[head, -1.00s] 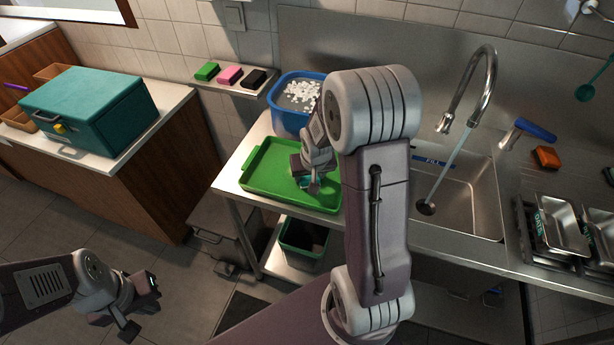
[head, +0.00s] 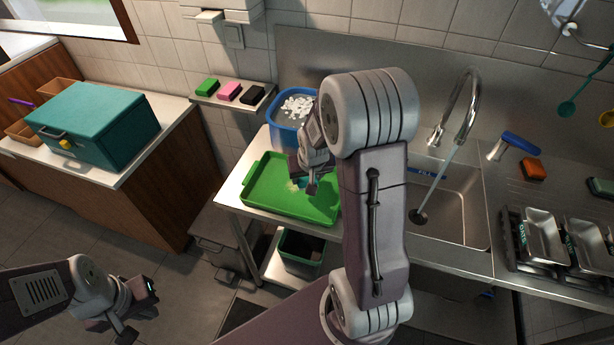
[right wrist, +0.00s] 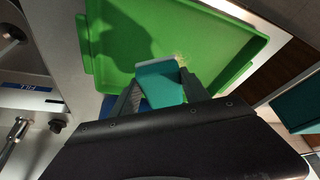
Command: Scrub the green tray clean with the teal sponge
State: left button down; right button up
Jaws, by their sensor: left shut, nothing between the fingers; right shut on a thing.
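The green tray (head: 262,199) lies on the steel counter left of the sink. A small pale yellowish smear (right wrist: 180,58) shows on the tray beside the sponge in the right wrist view. My right gripper (head: 308,184) is low over the tray's right part, shut on the teal sponge (right wrist: 158,82). The sponge is at the tray's surface; I cannot tell if it touches. In the head view the gripper and arm mostly hide it. My left gripper (head: 140,308) is shut and empty at the lower left, over the floor, away from the tray.
A blue tub (head: 287,136) with white pieces stands behind the tray. A shelf holds green, pink and black sponges (head: 229,92). The sink (head: 450,205) with running tap is to the right. A teal box (head: 95,122) sits on the left counter.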

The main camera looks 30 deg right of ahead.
notch_tip(320, 180, up, 3)
jog(key=p, duration=0.3)
jog(key=shift+f, duration=0.1)
dwell(0.7)
